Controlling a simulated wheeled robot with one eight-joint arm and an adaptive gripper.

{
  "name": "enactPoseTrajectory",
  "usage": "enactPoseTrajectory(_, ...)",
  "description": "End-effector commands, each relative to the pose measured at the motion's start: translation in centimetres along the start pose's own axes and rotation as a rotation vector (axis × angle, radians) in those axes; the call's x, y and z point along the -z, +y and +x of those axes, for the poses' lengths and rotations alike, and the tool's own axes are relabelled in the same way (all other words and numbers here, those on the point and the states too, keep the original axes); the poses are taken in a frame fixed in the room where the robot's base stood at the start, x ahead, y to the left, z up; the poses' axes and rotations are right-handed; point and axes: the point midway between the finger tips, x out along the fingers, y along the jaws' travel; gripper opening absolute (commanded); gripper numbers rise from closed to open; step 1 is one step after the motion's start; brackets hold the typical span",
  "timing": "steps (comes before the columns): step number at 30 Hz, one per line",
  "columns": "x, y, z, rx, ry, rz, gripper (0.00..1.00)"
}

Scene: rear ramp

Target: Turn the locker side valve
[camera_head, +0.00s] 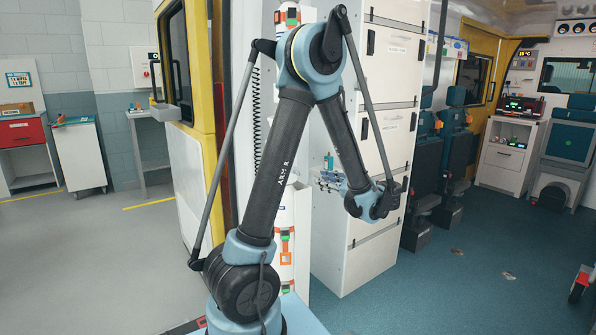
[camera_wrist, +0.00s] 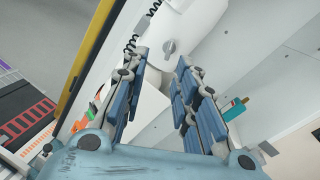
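In the wrist view, a small grey knob (camera_wrist: 169,47), which looks like the valve, sits on a white rounded surface just beyond my fingertips. My gripper (camera_wrist: 162,62) is open, with its two blue-padded fingers apart and nothing between them but a view of white surfaces. The knob appears in line with the gap; whether a finger touches it I cannot tell. In the head view, my gripper (camera_head: 328,180) is at the left side of the tall white locker (camera_head: 375,165). The knob cannot be made out there, behind my arm.
A yellow-edged door frame (camera_head: 215,80) and a white post with orange straps (camera_head: 287,235) stand left of the locker. A coiled black cord (camera_wrist: 131,44) hangs near the left finger. A teal-and-orange bottle (camera_wrist: 235,105) is near the right finger. Blue floor (camera_head: 450,280) is open at right.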

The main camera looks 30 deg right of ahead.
Motion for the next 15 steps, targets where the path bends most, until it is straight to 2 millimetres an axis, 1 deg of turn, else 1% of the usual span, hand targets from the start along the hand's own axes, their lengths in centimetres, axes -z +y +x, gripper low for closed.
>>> enactPoseTrajectory(1, 0.4, -0.4, -1.1, 0.023, -0.010, 0.010, 0.28)
enactPoseTrajectory(3, 0.7, -0.8, -2.1, 0.042, -0.024, 0.023, 0.28)
enactPoseTrajectory(6, 0.8, -1.1, -2.8, 0.057, -0.034, 0.031, 0.28)
enactPoseTrajectory(8, 0.8, -1.1, -2.7, 0.059, -0.037, 0.033, 0.28)
enactPoseTrajectory(11, 0.8, -1.2, -2.0, 0.058, -0.037, 0.034, 0.28)
enactPoseTrajectory(15, 0.7, -1.2, -0.2, 0.056, -0.037, 0.033, 0.28)
